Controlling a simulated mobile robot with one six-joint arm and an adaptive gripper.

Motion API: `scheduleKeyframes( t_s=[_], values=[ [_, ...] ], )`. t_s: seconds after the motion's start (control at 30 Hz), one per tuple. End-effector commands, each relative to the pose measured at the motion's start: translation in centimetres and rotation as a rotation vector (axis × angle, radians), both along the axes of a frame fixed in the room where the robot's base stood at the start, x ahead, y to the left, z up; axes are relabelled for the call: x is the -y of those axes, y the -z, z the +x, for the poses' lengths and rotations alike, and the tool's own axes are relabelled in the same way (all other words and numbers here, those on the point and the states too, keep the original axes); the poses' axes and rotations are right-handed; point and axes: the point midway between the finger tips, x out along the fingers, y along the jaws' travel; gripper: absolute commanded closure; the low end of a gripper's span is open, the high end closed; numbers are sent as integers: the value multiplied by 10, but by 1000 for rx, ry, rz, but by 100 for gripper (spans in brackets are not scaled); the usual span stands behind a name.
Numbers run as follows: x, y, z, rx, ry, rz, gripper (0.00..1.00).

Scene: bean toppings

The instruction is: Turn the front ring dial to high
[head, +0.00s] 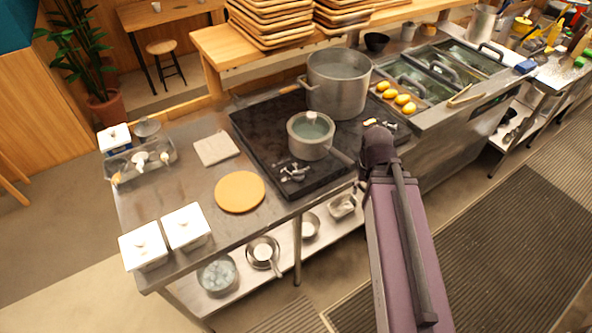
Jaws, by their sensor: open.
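A black cooktop (255,135) is set into the steel counter. A smaller grey pot (311,140) with liquid in it stands on its nearer part, its handle pointing to the lower right. A large steel pot (338,88) stands behind it. A small cluster of silver and dark fittings (293,173) sits near the cooktop's front left edge; it may be dials, but I cannot tell which one or its setting. Similar small fittings (386,124) show at the right, partly hidden by my arm. My arm rises from the bottom right; I cannot make out my gripper.
An orange round board (240,192), white lidded containers (186,227) and a beige square (216,149) lie on the left counter. Yellow items (403,99) sit in a tray at the right. Pans (263,252) stand on the lower shelf. Floor mats (500,250) cover the right aisle.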

Motion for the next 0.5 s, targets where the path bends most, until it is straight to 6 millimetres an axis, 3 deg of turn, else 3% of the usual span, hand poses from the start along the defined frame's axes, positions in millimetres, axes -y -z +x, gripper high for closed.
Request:
scheduleKeyframes(
  t_s=[0.3, 0.5],
  values=[
    [-3, -1, 4, 0, -28, 0, 43],
    [-14, -7, 20, 0, -183, 0, 43]
  ],
)
